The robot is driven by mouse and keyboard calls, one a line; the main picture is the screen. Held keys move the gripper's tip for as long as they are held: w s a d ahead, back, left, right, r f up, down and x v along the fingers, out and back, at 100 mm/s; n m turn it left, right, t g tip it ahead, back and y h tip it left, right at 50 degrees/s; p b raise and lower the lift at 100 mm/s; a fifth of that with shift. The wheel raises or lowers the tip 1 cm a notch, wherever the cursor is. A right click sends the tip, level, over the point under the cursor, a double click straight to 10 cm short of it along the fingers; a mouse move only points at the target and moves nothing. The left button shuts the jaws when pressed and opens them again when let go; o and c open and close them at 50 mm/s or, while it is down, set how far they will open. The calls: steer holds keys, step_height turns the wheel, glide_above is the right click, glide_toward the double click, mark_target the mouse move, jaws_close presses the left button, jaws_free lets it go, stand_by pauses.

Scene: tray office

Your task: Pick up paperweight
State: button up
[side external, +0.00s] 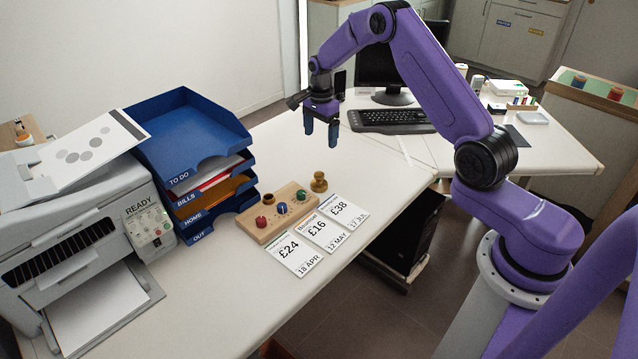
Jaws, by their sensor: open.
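A small brass-coloured, knob-topped weight (319,182), which looks like the paperweight, stands upright on the white desk. It is just right of a wooden block and behind the paper cards. My gripper (321,137) is open and empty, pointing down with dark blue fingers. In the picture it is above the brass weight, apart from it and well above the desk. Nothing hides the weight.
The wooden block (278,212) holds several coloured knobbed pieces. Price cards (320,231) lie in front. Blue stacked trays (192,150) and a printer (80,220) stand left. A keyboard (388,120) lies behind. The desk's front edge (385,222) is right of the cards.

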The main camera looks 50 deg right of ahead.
mark_target(319, 173)
step_height(319, 173, down, 12)
steer(key=shift+r, duration=0.15)
steer(key=shift+a+f, duration=0.2)
steer(key=shift+f, duration=1.15)
steer(key=shift+a+f, duration=0.15)
steer(key=shift+f, duration=1.15)
steer(key=c, duration=1.5)
steer(key=shift+o, duration=0.2)
steer(key=shift+r, duration=0.1)
